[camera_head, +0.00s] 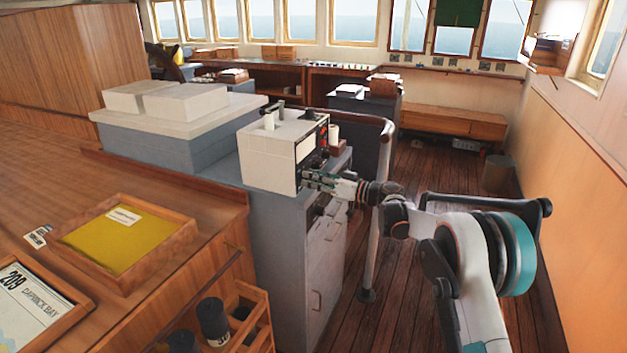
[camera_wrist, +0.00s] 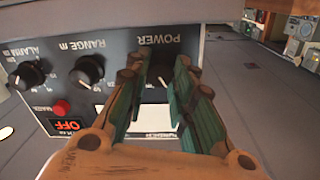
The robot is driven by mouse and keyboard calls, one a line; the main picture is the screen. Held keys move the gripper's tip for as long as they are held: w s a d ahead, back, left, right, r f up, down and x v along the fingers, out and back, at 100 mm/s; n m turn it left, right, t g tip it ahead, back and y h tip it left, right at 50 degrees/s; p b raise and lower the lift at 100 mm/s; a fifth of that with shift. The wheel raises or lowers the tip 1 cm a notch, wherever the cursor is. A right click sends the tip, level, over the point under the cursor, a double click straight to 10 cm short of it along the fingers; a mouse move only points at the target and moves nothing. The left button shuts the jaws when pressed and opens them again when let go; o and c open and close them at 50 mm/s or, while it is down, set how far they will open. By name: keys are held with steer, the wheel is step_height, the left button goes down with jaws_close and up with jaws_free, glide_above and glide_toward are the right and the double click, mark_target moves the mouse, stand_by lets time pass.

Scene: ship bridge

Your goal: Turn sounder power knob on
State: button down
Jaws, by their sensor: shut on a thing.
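The sounder (camera_head: 283,150) is a white box with a dark front panel, standing on a grey cabinet. In the wrist view its panel (camera_wrist: 110,62) appears upside down, with the labels POWER, RANGE m and ALARM m. My gripper (camera_head: 308,180) reaches the panel from the right; in the wrist view my gripper's fingers (camera_wrist: 160,75) are closed in around the power knob below the POWER label. A red OFF indicator (camera_wrist: 68,125) shows on the panel.
The range knob (camera_wrist: 87,70), the alarm knob (camera_wrist: 29,74) and a red mark button (camera_wrist: 61,107) sit beside my fingers. A handrail (camera_head: 372,240) stands close behind my wrist. The wooden chart table (camera_head: 170,190) fills the left; open floor lies to the right.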

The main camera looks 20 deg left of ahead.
steer(key=m+p, duration=0.1)
steer(key=m, duration=1)
steer(key=shift+w+r, duration=0.1)
steer(key=shift+m, duration=0.3)
stand_by(0.4)
steer(key=c, duration=1.3)
jaws_free()
steer(key=shift+c, duration=0.2)
steer(key=shift+d, duration=0.1)
steer(key=s+d, duration=0.1)
steer(key=d, duration=1)
steer(key=shift+d+r, duration=0.2)
steer(key=shift+d, duration=0.2)
steer(key=shift+s, duration=0.1)
